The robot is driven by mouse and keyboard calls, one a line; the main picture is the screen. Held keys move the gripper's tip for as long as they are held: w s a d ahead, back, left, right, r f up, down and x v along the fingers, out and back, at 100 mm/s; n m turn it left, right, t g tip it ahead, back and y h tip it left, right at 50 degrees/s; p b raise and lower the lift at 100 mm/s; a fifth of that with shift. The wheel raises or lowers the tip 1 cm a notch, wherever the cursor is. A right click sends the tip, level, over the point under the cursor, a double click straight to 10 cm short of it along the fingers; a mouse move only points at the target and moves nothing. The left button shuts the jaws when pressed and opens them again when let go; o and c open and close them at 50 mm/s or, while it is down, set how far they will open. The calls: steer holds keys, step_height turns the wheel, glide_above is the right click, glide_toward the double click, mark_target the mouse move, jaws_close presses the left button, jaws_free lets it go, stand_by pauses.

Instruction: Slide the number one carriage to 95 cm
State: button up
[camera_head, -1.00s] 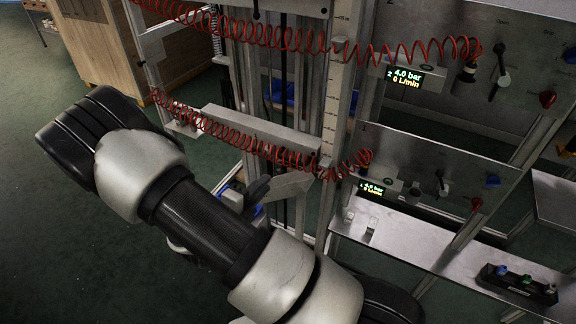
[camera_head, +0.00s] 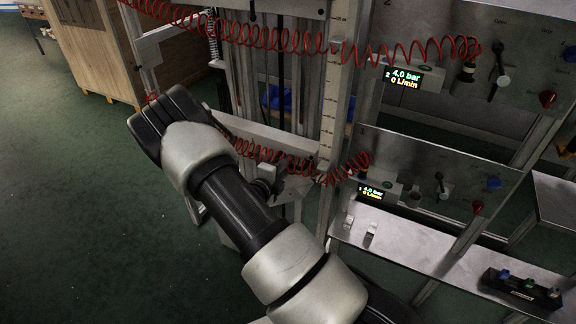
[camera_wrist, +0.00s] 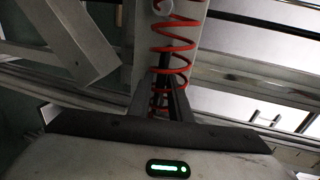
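The number one carriage appears to be the lower grey crossbar (camera_head: 283,138) on the upright frame, with the lower red coiled hose (camera_head: 330,178) running along it. My arm covers its left part in the head view. A vertical scale strip (camera_head: 336,100) stands just right of it; its figures are too small to read. My gripper is mostly hidden by my arm in the head view. In the wrist view the dark fingers of my gripper (camera_wrist: 165,78) point away, with red coil (camera_wrist: 173,45) beyond and between them. Whether they hold anything is unclear.
The lower panel (camera_head: 440,165) has a display reading 4.0 bar, 0 L/min; the upper panel (camera_head: 510,45), marked 2, has a similar display. A shelf (camera_head: 415,245) and a black button box (camera_head: 520,288) are at lower right. A wooden cabinet (camera_head: 105,50) stands back left. Green floor is clear at left.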

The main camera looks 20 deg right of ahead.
steer(key=shift+w+d, duration=0.25)
steer(key=shift+d, duration=0.05)
jaws_close()
step_height(320, 180, up, 15)
steer(key=p, duration=1.2)
steer(key=shift+r, duration=0.15)
steer(key=shift+w, duration=0.1)
